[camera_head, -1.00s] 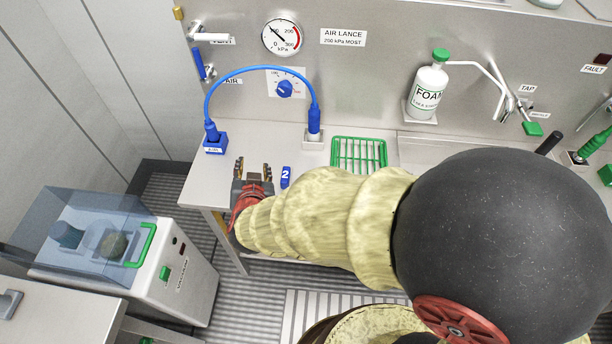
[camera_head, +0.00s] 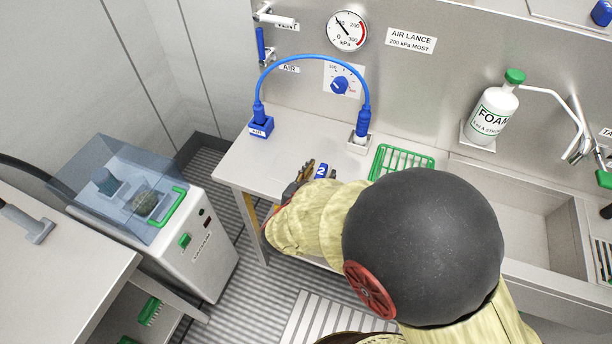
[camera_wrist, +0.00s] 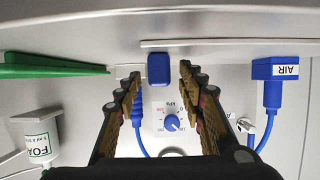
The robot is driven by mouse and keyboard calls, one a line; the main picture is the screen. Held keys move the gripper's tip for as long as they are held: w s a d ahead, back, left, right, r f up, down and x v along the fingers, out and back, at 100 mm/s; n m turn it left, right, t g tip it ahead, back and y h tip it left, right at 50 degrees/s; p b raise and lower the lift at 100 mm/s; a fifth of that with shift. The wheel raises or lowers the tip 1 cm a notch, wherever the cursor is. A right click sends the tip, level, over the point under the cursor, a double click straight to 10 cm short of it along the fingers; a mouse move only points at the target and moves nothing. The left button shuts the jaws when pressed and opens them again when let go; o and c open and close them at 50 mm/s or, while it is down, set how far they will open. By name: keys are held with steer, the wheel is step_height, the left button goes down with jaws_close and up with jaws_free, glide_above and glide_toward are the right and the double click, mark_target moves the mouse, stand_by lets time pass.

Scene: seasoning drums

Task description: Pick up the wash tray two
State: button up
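A small blue block marked 2 (camera_head: 321,171) is at the front part of the steel bench; no other thing here carries that number. I cannot make out a separate tray body under it. The block also shows in the wrist view (camera_wrist: 159,68), between the fingertips and seemingly ahead of them. My gripper (camera_wrist: 160,84) is open, with a finger on each side and nothing held. In the head view my gripper (camera_head: 306,172) is just left of the block, partly hidden by my arm. I cannot tell whether it touches.
A green wire rack (camera_head: 403,157) stands right of the block. Behind are a blue hose (camera_head: 313,58), its blue AIR base (camera_head: 261,126) and a dial (camera_head: 340,85). A foam bottle (camera_head: 492,115) and a sink (camera_head: 528,219) are further right. A clear-lidded machine (camera_head: 166,240) stands left.

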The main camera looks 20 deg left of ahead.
steer(key=shift+w+f, duration=0.2)
steer(key=shift+w, duration=0.4)
steer(key=shift+c, duration=0.6)
jaws_close()
steer(key=shift+r, duration=0.1)
